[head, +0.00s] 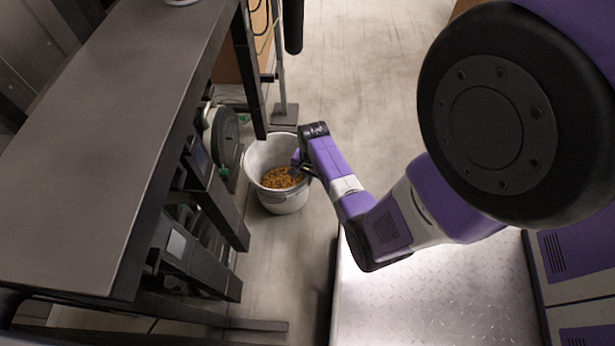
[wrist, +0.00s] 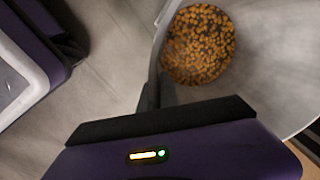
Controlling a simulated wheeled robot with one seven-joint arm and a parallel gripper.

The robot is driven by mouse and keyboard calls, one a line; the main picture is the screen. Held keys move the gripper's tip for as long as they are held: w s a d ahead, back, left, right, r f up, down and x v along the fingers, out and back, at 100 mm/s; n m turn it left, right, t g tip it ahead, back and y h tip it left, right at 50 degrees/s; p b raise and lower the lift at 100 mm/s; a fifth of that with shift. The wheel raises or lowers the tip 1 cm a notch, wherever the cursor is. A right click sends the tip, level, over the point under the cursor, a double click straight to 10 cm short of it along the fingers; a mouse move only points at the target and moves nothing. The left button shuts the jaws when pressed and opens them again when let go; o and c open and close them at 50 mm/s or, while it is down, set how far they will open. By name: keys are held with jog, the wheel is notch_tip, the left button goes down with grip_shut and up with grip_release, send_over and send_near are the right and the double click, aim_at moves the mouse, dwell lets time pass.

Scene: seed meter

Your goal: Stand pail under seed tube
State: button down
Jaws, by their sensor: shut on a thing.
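The pale grey pail (head: 284,203) stands upright at floor level beside the dark table, with orange-brown seeds (head: 280,178) in its bottom. My gripper (head: 299,163) is shut on the pail at the right side of its rim. In the wrist view the gripper's dark finger (wrist: 155,82) meets the edge of the pail (wrist: 265,75), and the seeds (wrist: 199,44) show inside. I cannot tell whether the pail touches the floor. A black vertical tube (head: 292,25) hangs beyond the pail near the top; I cannot tell whether it is the seed tube.
A long dark table (head: 105,120) runs along the left, with a black wheel (head: 226,142) and metal frames under it. A thin post stands on a flat foot (head: 285,113) just beyond the pail. The concrete floor (head: 370,85) to the right of the post is clear.

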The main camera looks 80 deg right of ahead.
jog(key=shift+w+d+f, duration=0.1)
jog(key=shift+f, duration=0.05)
jog(key=c, duration=1.6)
grip_release()
